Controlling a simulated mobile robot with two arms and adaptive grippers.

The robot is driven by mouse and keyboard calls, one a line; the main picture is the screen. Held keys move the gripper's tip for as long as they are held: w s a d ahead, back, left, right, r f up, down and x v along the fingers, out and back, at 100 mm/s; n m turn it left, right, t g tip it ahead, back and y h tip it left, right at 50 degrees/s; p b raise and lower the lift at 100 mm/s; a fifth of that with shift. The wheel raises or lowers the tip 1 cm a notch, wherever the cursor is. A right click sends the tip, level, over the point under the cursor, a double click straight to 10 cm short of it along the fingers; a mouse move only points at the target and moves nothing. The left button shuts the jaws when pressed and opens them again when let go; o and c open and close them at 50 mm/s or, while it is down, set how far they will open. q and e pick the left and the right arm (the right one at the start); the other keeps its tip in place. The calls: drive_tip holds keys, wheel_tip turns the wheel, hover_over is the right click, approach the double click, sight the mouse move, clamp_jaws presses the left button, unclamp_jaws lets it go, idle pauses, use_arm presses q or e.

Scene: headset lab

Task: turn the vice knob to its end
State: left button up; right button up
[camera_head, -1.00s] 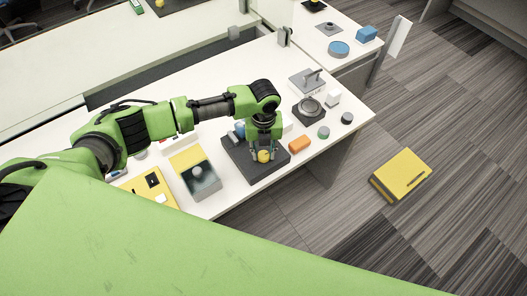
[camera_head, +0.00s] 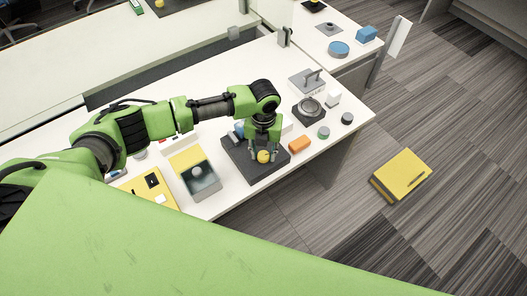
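The vice stands on a dark base plate (camera_head: 262,173) on the white table. Its yellow knob (camera_head: 264,157) shows at the front of the vice. A blue part (camera_head: 239,127) shows behind it, partly hidden by my arm. My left gripper (camera_head: 263,154) points down over the vice, with its fingers on either side of the yellow knob. Whether the fingers touch the knob is too small to tell. My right gripper is not in view.
An orange block (camera_head: 300,144), a green-topped cylinder (camera_head: 323,132) and a round dial device (camera_head: 311,107) stand to the right. A box with a grey knob (camera_head: 201,180) and a yellow panel (camera_head: 145,186) stand to the left. A yellow box (camera_head: 401,174) lies on the floor.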

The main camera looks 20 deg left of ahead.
sight(263, 155)
use_arm(q)
drive_tip(key=shift+o, duration=0.6)
drive_tip(key=shift+r, duration=0.15)
wheel_tip(263, 155, up, 12)
drive_tip(key=shift+f, duration=0.2)
